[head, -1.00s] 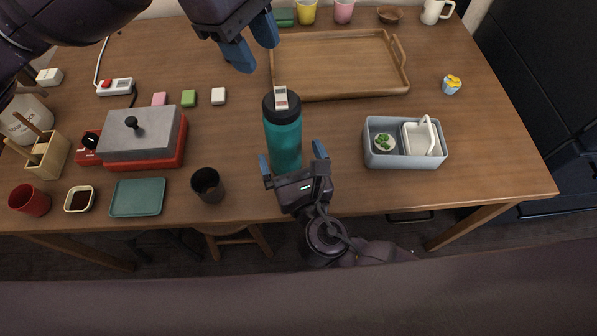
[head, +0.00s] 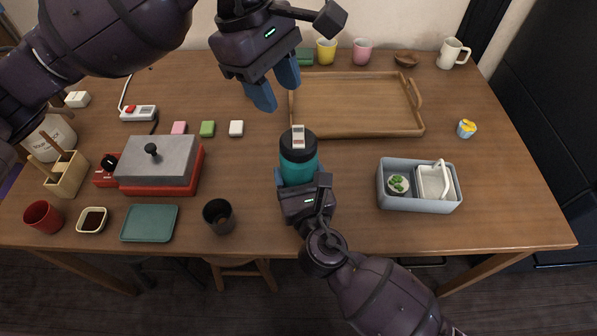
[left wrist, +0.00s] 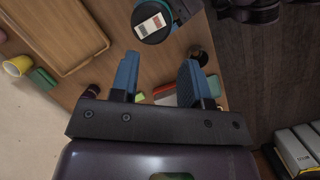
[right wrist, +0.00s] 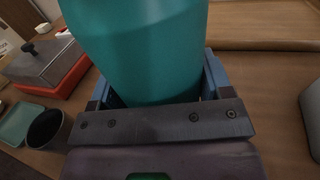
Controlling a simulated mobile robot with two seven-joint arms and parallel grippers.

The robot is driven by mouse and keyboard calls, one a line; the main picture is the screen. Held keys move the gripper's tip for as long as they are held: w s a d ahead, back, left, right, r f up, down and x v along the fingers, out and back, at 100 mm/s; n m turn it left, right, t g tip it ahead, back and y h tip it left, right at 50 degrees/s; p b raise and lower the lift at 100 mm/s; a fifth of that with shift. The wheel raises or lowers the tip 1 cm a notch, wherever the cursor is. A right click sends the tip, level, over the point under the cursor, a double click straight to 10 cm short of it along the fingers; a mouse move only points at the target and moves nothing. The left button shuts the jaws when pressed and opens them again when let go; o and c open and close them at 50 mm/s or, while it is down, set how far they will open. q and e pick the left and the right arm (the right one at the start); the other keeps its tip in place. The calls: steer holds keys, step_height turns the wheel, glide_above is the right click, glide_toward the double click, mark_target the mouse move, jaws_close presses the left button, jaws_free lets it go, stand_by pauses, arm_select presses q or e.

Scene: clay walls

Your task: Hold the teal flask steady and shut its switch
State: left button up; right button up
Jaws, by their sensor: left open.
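The teal flask (head: 298,172) stands upright near the table's front edge, with a dark lid. A small white switch (head: 298,137) sits on the lid and also shows in the left wrist view (left wrist: 150,27); I cannot tell its setting. My right gripper (head: 302,182) is at the flask's body from the front, a finger on each side. In the right wrist view the flask (right wrist: 140,50) fills the space between the fingers, which look closed on it. My left gripper (head: 274,92) is open and empty, above and slightly left of the lid.
A wooden tray (head: 355,132) lies behind the flask. A grey bin (head: 420,204) stands to the right. A dark cup (head: 218,216), a green plate (head: 150,223) and a red-based box (head: 158,165) are to the left. Table between bin and flask is clear.

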steer(key=c, duration=0.5)
arm_select(q)
steer(key=shift+c, duration=0.7)
arm_select(e)
steer(key=shift+c, duration=0.4)
arm_select(q)
steer(key=shift+r, duration=0.2)
steer(key=shift+c, duration=1.1)
steer(key=shift+t+y, duration=0.5)
steer(key=shift+y, duration=0.1)
steer(key=d+r, duration=0.1)
steer(key=w+d+r, duration=0.1)
steer(key=r, duration=0.1)
steer(key=d+r, duration=0.1)
steer(key=r, duration=0.1)
steer(key=shift+w+r, duration=0.1)
steer(key=shift+w, duration=0.25)
jaws_close()
steer(key=n+g, duration=0.1)
steer(key=n, duration=0.7)
steer(key=w+n+g+y, duration=0.1)
steer(key=n, duration=0.8)
steer(key=w+n+y, duration=0.1)
steer(key=n, duration=0.7)
steer(key=shift+w+d+r+n+g, duration=0.1)
steer(key=shift+r+n+g, duration=0.25)
steer(key=shift+n+g, duration=0.05)
